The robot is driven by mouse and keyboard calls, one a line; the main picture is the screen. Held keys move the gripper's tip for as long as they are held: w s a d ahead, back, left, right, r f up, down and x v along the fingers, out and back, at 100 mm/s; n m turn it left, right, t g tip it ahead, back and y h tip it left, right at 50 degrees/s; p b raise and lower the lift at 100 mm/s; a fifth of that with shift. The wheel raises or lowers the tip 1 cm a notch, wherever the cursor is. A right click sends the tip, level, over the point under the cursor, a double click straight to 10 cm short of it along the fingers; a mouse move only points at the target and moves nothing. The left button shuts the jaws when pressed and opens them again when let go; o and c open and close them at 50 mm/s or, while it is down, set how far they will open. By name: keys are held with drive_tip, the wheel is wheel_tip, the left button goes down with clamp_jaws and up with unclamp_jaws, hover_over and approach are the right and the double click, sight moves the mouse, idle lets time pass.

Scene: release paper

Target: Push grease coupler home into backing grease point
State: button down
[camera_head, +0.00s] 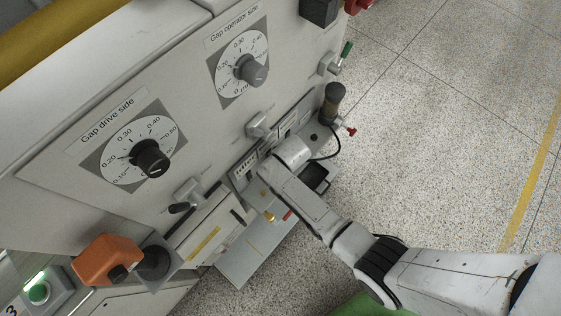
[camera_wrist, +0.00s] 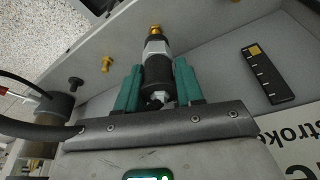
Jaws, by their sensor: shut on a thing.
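In the wrist view my gripper (camera_wrist: 158,70) has two green fingers, shut on the grease coupler (camera_wrist: 156,52), a black and silver cylinder. The coupler points away from me. A brass fitting (camera_wrist: 154,30) shows right at its far end; I cannot tell whether the coupler is seated on it or how deep. A second brass fitting (camera_wrist: 107,64) stands free to the left. Which one is the backing grease point is not readable here. In the head view my arm hides the gripper and coupler; one brass fitting (camera_head: 269,216) shows below the arm.
A dark canister (camera_head: 333,101) with a black hose stands on the ledge. Two gap dials (camera_head: 148,158) (camera_head: 245,70) and several knobs stick out of the panel. In the wrist view, a black scale (camera_wrist: 268,75) lies right of the coupler. Speckled floor is clear at right.

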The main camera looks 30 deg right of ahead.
drive_tip(key=shift+f+b, duration=1.15)
drive_tip(key=shift+f, duration=0.3)
drive_tip(key=c, duration=0.6)
unclamp_jaws()
drive_tip(key=p+v, duration=0.2)
drive_tip(key=v, duration=0.8)
drive_tip(key=shift+s+r, duration=0.15)
drive_tip(key=shift+r, duration=0.2)
drive_tip(key=s+d+r, duration=0.2)
drive_tip(key=s+r, duration=0.1)
drive_tip(key=s, duration=0.3)
drive_tip(key=s+d+r+g, duration=0.1)
drive_tip(key=s+d+r, duration=0.2)
drive_tip(key=s, duration=0.4)
drive_tip(key=s+d+r+g, duration=0.1)
drive_tip(key=s+d+r, duration=0.2)
drive_tip(key=s+r, duration=0.2)
drive_tip(key=shift+s+r, duration=0.1)
drive_tip(key=shift+s, duration=1.15)
